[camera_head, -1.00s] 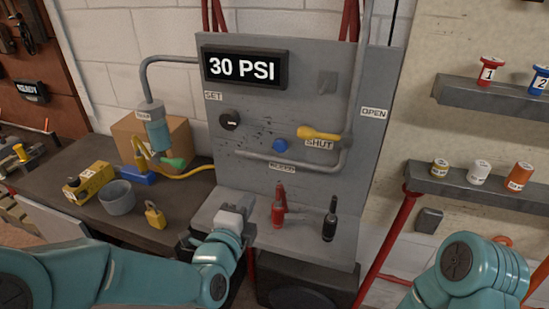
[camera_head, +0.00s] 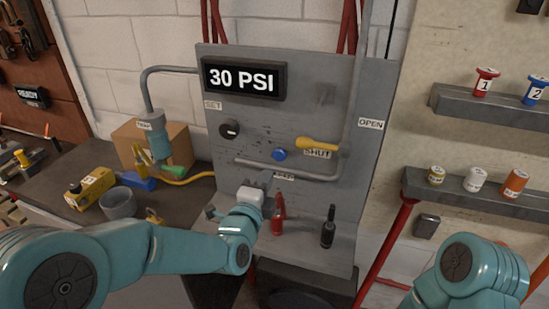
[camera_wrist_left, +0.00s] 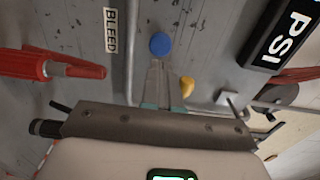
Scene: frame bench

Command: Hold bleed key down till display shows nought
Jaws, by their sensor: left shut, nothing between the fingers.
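The display (camera_head: 244,78) on the grey panel reads 30 PSI. The bleed key is a round blue button (camera_head: 279,154) on the panel, above the BLEED label (camera_head: 284,176), which my gripper partly covers. My left gripper (camera_head: 268,178) is just below the blue button, its fingers shut and empty, pointing toward the panel. In the left wrist view the fingers (camera_wrist_left: 162,68) point at the blue button (camera_wrist_left: 160,44), which shows just beyond their tips; I cannot tell whether they touch. My right arm shows at the lower right, but its gripper is out of view.
A yellow lever (camera_head: 318,144) sits close right of the button, by the SHUT label. A grey pipe (camera_head: 290,170) runs below it. A black knob (camera_head: 229,129) is at left.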

